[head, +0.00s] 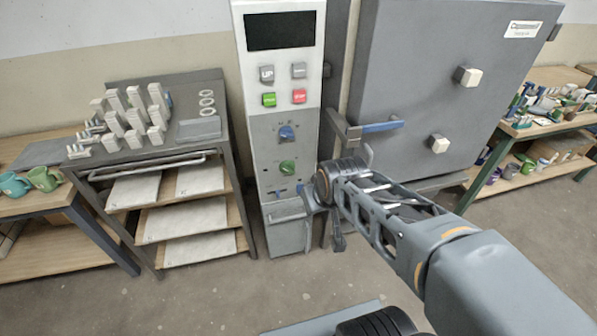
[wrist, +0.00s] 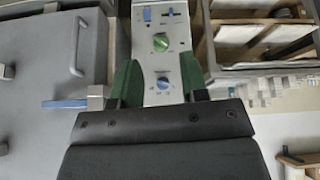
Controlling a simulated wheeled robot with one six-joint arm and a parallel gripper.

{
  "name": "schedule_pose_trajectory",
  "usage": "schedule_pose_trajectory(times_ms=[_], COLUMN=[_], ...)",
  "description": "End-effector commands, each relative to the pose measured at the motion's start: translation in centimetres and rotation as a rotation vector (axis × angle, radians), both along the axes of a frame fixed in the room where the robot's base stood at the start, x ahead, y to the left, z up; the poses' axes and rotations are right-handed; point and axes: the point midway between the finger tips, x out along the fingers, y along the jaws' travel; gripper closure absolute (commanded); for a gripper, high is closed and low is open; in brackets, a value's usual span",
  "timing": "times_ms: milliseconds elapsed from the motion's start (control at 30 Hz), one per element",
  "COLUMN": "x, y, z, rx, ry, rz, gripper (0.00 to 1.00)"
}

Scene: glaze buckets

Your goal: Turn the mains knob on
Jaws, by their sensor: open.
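The control panel (head: 288,110) is a tall light-grey column with two round knobs. The blue knob (head: 287,134) is above the green knob (head: 288,167); their markings are too small to read, so I cannot tell which is the mains knob. The wrist view shows the panel upside down, with the green knob (wrist: 161,42) and the blue knob (wrist: 162,83). My gripper (wrist: 159,62) is open, its green fingers apart and empty in front of the panel. The blue knob appears between the fingers and the green one just past their tips; I see no contact.
Above the knobs are a dark display (head: 280,31) and several buttons, including green (head: 269,100) and red (head: 299,96). A grey kiln door (head: 420,85) with a blue-handled latch (head: 381,126) stands right. A rack (head: 165,178) stands left. Floor in front is mostly clear.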

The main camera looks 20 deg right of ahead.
Motion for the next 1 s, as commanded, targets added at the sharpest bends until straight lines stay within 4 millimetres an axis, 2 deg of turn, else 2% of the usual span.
schedule_pose_trajectory(times_ms=[33, 100, 200, 300, 400, 533, 700, 867, 1000], x=[2.1, 5.5, 10.2, 14.2, 17.1, 19.6, 21.0, 21.7, 23.0], y=[0.1, 0.3, 0.3, 0.3, 0.2, 0.1, 0.1, 0.1, 0.2], z=[-3.5, -6.3, -10.1, -13.7, -16.8, -20.1, -22.8, -23.8, -23.9], rx=[-0.018, -0.057, -0.132, -0.215, -0.309, -0.422, -0.537, -0.594, -0.61], ry=[-0.051, -0.161, -0.331, -0.495, -0.643, -0.802, -0.944, -1.011, -1.032], rz=[0.037, 0.097, 0.176, 0.239, 0.287, 0.325, 0.348, 0.353, 0.354], gripper=[0.6, 0.6, 0.6, 0.6, 0.6, 0.6, 0.6, 0.6, 0.6])
